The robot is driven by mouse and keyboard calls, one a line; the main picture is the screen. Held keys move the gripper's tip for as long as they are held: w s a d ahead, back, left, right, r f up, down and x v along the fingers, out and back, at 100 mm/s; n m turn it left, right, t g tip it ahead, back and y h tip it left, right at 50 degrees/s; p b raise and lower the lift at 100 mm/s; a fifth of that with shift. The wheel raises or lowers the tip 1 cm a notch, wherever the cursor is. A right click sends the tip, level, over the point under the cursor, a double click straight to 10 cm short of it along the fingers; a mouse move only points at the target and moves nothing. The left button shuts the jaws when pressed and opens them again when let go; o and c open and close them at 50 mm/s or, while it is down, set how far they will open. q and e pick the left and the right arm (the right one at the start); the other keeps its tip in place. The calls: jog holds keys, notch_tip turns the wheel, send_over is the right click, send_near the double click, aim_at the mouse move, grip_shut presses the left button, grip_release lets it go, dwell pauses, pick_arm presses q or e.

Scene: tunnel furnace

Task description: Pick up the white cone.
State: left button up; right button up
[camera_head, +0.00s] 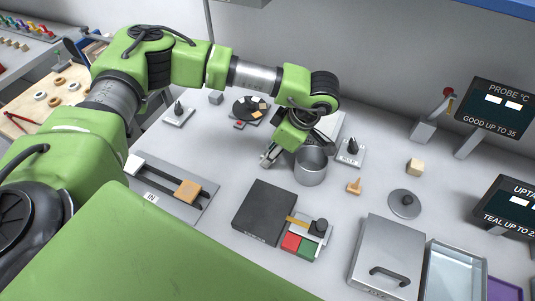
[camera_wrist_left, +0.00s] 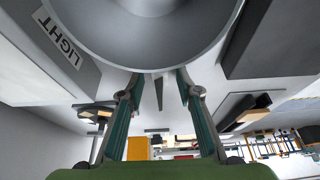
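I cannot make out a white cone for certain in either view. In the head view a small pale block (camera_head: 133,164) sits at the far end of the slotted track, and its exact shape is unclear. My left gripper (camera_head: 268,158) is just left of the metal pot (camera_head: 311,168). In the left wrist view its fingers (camera_wrist_left: 159,84) are apart below the pot's large grey rim (camera_wrist_left: 150,55). My right gripper is not in view.
A tan block (camera_head: 188,190) sits on the track. A dark box (camera_head: 264,212), a tan pointed piece (camera_head: 354,187), a round lid (camera_head: 404,203) and a metal box with a handle (camera_head: 388,255) stand nearby.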

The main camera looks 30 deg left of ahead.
pick_arm(q)
jog(key=c, duration=0.6)
jog(key=shift+r, duration=0.15)
jog(key=shift+w+r+b, duration=0.1)
jog(key=shift+r+b, duration=0.35)
jog(key=shift+r, duration=0.1)
jog(key=s+d+r+b, duration=0.1)
jog(key=s+r, duration=0.3)
jog(key=s+d+r+b, duration=0.1)
jog(key=s+d+r, duration=0.1)
jog(key=s, duration=0.3)
jog(key=s+d+r+b, duration=0.1)
jog(key=s+r+b, duration=0.1)
jog(key=s+r, duration=0.2)
jog(key=shift+s+v, duration=0.2)
jog(key=shift+v, duration=0.7)
